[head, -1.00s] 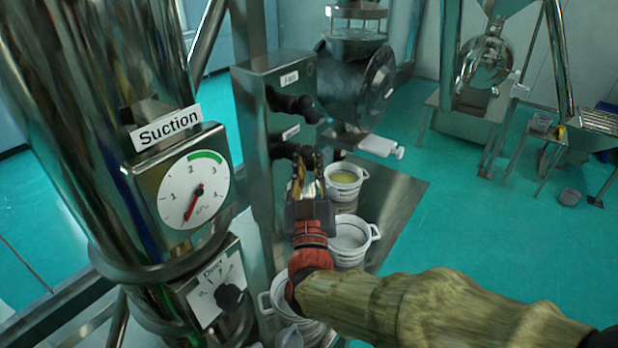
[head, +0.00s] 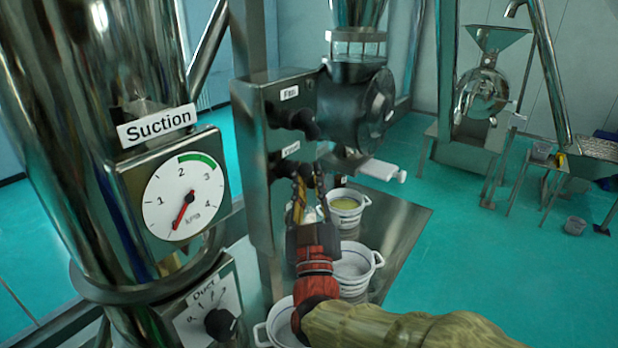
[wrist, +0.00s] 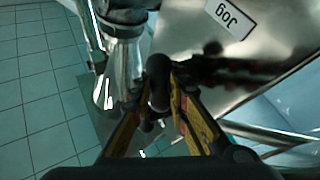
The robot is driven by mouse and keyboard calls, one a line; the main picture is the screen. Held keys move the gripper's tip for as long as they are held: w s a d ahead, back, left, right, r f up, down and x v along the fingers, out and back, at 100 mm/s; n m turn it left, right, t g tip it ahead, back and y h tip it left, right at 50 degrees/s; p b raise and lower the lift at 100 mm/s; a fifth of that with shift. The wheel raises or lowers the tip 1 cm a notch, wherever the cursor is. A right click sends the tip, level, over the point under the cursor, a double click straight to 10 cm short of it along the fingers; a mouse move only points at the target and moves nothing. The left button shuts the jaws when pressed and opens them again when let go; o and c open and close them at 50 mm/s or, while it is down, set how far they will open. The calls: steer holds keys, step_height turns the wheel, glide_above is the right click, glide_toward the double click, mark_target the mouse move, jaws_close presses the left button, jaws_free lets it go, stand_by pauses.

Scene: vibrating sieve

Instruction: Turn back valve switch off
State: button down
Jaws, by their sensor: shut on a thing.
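A steel control box (head: 260,150) carries an upper black switch (head: 297,122) and a lower black switch (head: 290,169), each under a small white label. My gripper (head: 309,182) is at the lower switch, its yellow-edged fingers pointing up toward it. In the wrist view, my gripper (wrist: 160,98) is shut on a rounded black switch handle (wrist: 158,78), with one finger on each side. A white label (wrist: 230,18) shows upside down on the box there. The fingers partly hide the lower switch in the head view, so its exact setting cannot be told.
A suction gauge (head: 185,198) and a duct dial (head: 220,323) sit on the large steel pipe at left. White pots, including one with yellowish contents (head: 346,208), stand on the steel table (head: 400,225) below my gripper. A dark motor housing (head: 355,108) is right of the box.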

steer(key=c, duration=1.7)
jaws_free()
steer(key=shift+c, duration=0.2)
steer(key=v, duration=1.2)
steer(key=shift+w+f, duration=0.1)
